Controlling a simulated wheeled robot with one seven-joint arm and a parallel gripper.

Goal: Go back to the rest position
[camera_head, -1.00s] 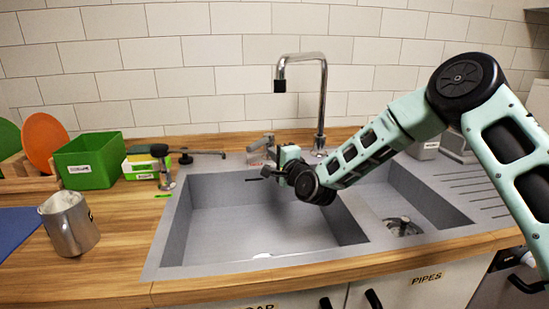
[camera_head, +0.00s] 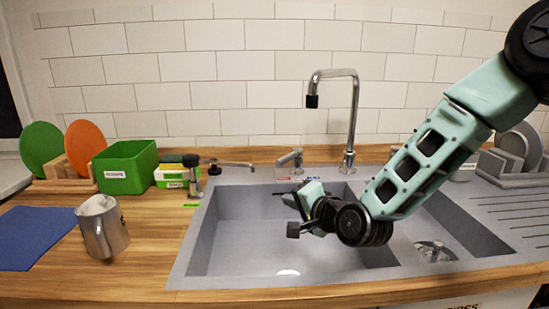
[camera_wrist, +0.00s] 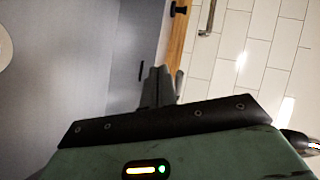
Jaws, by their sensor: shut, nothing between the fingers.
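My gripper (camera_head: 279,194) is above the left basin of the sink, toward its back, and points left. It is small and partly turned in the head view. In the wrist view the fingers of my gripper (camera_wrist: 158,88) are together with nothing between them. My arm reaches in from the upper right, over the right part of the sink.
The sink (camera_head: 235,240) has a tall faucet (camera_head: 353,120) behind it. On the left counter stand a metal pitcher (camera_head: 103,230), a green bin (camera_head: 124,167), an orange plate (camera_head: 88,145) and a green plate (camera_head: 40,148). A blue mat (camera_head: 35,238) lies at the far left.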

